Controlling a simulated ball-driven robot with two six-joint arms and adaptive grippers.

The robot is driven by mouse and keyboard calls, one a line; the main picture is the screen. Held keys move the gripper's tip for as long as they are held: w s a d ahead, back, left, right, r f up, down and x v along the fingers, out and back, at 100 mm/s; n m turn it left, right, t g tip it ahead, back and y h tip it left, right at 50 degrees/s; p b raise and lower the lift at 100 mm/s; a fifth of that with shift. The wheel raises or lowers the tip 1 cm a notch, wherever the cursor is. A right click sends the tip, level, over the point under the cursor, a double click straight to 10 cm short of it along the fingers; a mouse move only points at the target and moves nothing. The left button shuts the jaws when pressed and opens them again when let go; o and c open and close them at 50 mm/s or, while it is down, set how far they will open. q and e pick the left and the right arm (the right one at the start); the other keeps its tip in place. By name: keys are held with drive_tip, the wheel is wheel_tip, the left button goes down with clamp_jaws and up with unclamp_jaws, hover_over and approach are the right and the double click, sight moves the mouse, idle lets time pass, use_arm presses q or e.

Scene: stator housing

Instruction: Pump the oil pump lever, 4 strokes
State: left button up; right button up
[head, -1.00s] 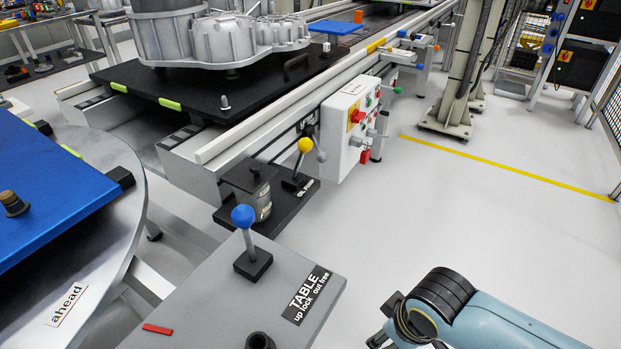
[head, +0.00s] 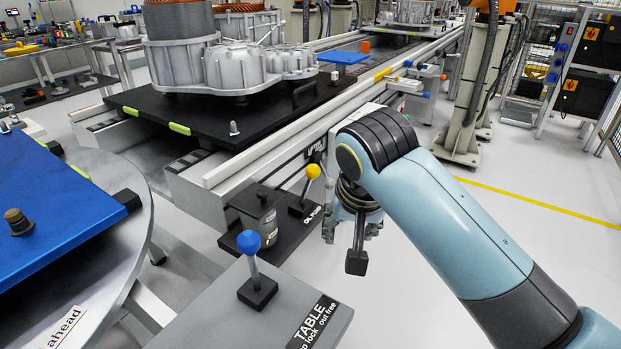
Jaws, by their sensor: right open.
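The oil pump lever with its yellow ball knob (head: 313,171) stands on a black shelf (head: 283,236) whose partly covered label seems to read "OIL PUMP". The lever leans a little to the right. A dark, lidded oil pot (head: 258,212) stands beside it on the left. My right gripper (head: 343,250) hangs pointing down just right of the lever, apart from it, open and empty. My right arm hides most of the white control box behind. My left gripper is not in view.
A blue-knobbed lever (head: 250,243) stands on a grey box marked "TABLE" (head: 318,322), near the front. A round metal table with a blue plate (head: 50,205) is at left. A large grey housing (head: 235,68) sits on the black pallet. Floor is free at right.

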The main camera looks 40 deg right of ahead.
sight(310, 175)
drive_tip(key=w+d+r+m+h, duration=0.1)
drive_tip(key=w+r+m, duration=0.25)
drive_tip(key=w, duration=0.45)
drive_tip(key=w+d+r+m, duration=0.1)
drive_tip(key=w+r+m, duration=0.2)
drive_tip(key=w+m, duration=0.3)
drive_tip(key=shift+n, duration=0.55)
drive_tip(key=x, duration=0.3)
drive_tip(key=w+b+x, duration=0.1)
drive_tip(key=x, duration=0.3)
drive_tip(key=b+x, duration=0.1)
drive_tip(key=x, duration=0.3)
drive_tip(key=shift+w+r, duration=0.25)
drive_tip(key=shift+r, duration=0.1)
drive_tip(key=shift+c, duration=0.2)
clamp_jaws()
